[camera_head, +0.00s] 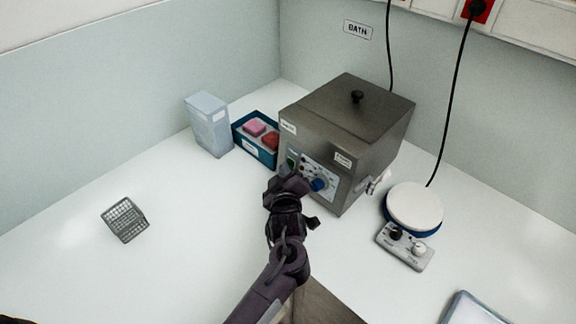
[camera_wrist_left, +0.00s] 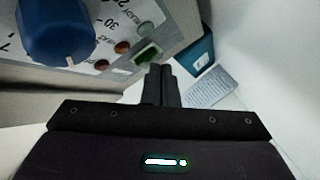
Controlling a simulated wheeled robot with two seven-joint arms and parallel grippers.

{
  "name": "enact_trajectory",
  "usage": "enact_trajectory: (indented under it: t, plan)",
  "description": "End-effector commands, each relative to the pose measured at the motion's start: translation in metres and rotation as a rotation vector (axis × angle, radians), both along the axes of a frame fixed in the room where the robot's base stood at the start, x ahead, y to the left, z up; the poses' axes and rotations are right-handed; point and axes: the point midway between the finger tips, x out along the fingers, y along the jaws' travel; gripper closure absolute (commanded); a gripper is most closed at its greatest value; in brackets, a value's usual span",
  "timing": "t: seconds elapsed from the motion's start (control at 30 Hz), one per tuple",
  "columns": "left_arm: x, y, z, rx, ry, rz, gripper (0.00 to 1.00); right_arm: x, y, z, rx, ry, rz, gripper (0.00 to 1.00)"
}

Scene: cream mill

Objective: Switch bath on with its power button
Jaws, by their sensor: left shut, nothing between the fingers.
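The bath (camera_head: 352,130) is a grey metal box with a dark-knobbed lid, under a wall sign reading BATH. Its front panel (camera_head: 318,178) carries a blue dial (camera_head: 319,185) and a green power button (camera_head: 291,159). In the left wrist view the green button (camera_wrist_left: 147,53) sits in a light frame, near red and amber lamps and the large blue dial (camera_wrist_left: 55,30). My left gripper (camera_head: 287,178) is shut and empty in front of the panel. In the wrist view its fingertips (camera_wrist_left: 159,70) appear just below the button; I cannot tell whether they touch it. My right gripper is out of view.
A blue tray (camera_head: 256,151) with pink and red items and a pale box (camera_head: 209,124) stand left of the bath. A wire basket (camera_head: 125,220) lies on the left. A round white-topped device (camera_head: 414,206) and a grey control box (camera_head: 405,247) are right. The left bench is mostly clear.

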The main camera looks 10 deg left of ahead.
Motion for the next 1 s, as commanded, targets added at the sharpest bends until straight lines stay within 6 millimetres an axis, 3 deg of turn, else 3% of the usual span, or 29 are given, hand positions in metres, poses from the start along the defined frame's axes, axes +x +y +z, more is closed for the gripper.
enact_trajectory:
  t: [0.4,1.0]
  plan:
    - [0.005,-0.004,0.005,-0.010,-0.006,0.002,1.00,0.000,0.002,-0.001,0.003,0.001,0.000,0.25]
    - [-0.008,-0.002,0.006,-0.010,0.006,-0.002,1.00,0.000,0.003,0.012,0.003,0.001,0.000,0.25]
